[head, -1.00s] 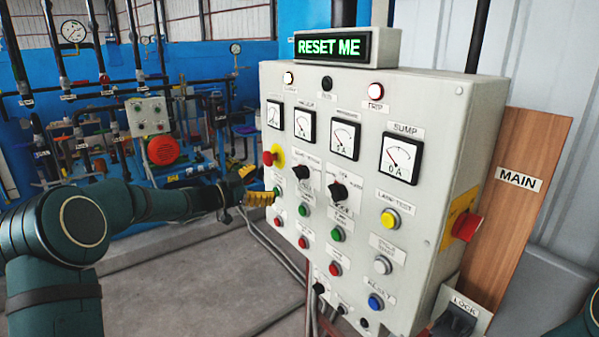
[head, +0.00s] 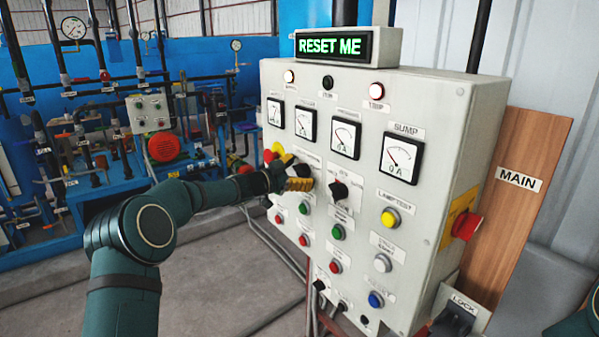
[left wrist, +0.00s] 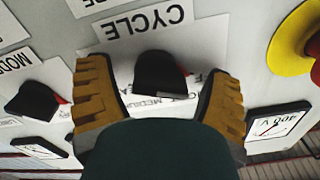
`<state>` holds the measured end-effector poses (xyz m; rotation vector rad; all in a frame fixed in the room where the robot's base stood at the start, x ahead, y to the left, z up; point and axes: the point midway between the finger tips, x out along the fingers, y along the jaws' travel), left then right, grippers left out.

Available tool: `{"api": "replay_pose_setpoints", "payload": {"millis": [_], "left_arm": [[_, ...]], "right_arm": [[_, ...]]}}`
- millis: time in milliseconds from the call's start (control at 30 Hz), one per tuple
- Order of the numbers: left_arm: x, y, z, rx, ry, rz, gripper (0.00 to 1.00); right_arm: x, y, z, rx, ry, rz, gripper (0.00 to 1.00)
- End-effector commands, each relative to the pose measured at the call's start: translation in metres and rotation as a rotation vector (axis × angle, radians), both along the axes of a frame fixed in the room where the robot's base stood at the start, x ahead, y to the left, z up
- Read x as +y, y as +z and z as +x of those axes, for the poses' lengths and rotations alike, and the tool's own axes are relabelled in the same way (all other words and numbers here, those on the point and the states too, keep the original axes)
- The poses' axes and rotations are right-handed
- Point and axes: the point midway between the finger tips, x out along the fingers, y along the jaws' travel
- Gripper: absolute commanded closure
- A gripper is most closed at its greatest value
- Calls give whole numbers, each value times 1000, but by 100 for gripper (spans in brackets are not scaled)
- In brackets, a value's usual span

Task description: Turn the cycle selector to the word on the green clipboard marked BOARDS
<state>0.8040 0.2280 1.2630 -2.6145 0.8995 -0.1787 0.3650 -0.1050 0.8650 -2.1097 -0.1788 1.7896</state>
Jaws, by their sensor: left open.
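The cycle selector (left wrist: 160,73) is a black knob under a white CYCLE label (left wrist: 145,22), upside down in the left wrist view. Words ring the knob, mostly hidden or too small to read. My left gripper (head: 293,176) is open at the panel, with one yellow-padded finger on each side of the knob; I cannot tell whether they touch it. In the head view the gripper partly hides the knob. The green clipboard marked BOARDS is not in view. My right gripper is not in view.
The grey control panel (head: 440,110) carries gauges, lamps and push buttons. A mode knob (left wrist: 38,100) sits beside the cycle knob; a red emergency stop (left wrist: 312,45) on yellow is on the other side. A MAIN board (head: 520,160) stands right. Pipework fills the back left.

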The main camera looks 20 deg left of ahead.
Motion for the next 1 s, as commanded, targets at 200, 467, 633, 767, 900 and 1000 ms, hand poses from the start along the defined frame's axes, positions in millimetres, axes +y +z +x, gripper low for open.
{"api": "replay_pose_setpoints", "payload": {"millis": [200, 467, 633, 767, 900, 1000], "left_arm": [[0, 0, 0, 0, 0, 0, 65], [0, 0, 0, -3, 0, 4, 88], [0, -1, 0, -26, 0, 34, 88], [0, -1, 0, -66, 0, 85, 88], [0, -1, 0, -129, -1, 166, 88], [0, -1, 0, -180, 0, 232, 88]], "right_arm": [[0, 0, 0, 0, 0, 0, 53], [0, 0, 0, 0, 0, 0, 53], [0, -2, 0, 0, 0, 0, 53], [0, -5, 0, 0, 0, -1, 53], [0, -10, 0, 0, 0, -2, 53], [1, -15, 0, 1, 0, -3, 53]]}}
